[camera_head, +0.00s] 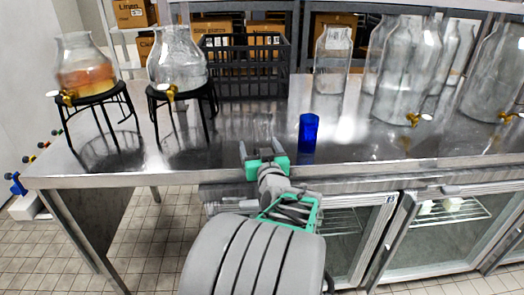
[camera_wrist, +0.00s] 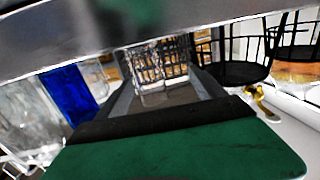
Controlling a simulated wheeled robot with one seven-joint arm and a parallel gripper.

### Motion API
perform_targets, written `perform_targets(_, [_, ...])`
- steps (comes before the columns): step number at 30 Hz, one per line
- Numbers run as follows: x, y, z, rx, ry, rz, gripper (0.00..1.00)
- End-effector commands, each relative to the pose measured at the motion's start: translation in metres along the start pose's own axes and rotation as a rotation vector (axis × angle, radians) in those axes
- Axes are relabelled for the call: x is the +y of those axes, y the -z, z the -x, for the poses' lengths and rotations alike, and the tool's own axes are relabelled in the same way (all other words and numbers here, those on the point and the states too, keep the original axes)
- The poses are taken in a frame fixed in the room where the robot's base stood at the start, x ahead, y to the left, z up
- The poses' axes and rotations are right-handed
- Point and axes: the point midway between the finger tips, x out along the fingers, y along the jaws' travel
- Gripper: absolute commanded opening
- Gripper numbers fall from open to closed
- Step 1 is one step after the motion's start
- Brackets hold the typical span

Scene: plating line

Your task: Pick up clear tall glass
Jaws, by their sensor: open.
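The clear tall glass (camera_head: 263,127) is faint and see-through on the steel counter, just beyond my gripper (camera_head: 260,150) in the head view. My gripper is open and empty, with its fingers pointing toward the glass at the counter's front edge. In the wrist view, which looks upside down, the clear glass (camera_wrist: 153,76) shows ahead between the fingers. A gap to it seems to remain, but its exact size is hard to tell. A blue glass (camera_head: 308,133) stands right of the clear one in the head view.
Two drink dispensers (camera_head: 86,68) on black stands (camera_head: 106,97) are at the left. A black wire basket (camera_head: 245,68) is behind the glass. Several large clear jars (camera_head: 406,75) stand at the right. The steel counter (camera_head: 385,145) is bare in front of them.

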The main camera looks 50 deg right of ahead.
Motion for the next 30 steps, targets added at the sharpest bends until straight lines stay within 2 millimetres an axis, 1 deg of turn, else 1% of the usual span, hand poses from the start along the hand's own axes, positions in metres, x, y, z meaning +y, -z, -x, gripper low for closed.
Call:
perform_targets(1, [0.014, -0.002, 0.001, 0.025, -0.03, -0.004, 0.79])
perform_targets(3, [0.022, 0.002, -0.003, 0.044, -0.047, -0.006, 0.79])
perform_targets(10, [0.022, 0.007, -0.035, 0.045, -0.044, -0.006, 0.79])
perform_targets(15, [0.024, 0.008, -0.066, 0.044, -0.044, -0.006, 0.79])
perform_targets(17, [0.024, 0.009, -0.072, 0.045, -0.044, -0.005, 0.79])
perform_targets(19, [0.025, 0.008, -0.075, 0.045, -0.045, -0.005, 0.79])
perform_targets(24, [0.025, 0.008, -0.075, 0.045, -0.046, -0.005, 0.79])
perform_targets(30, [0.025, 0.008, -0.075, 0.045, -0.045, -0.005, 0.63])
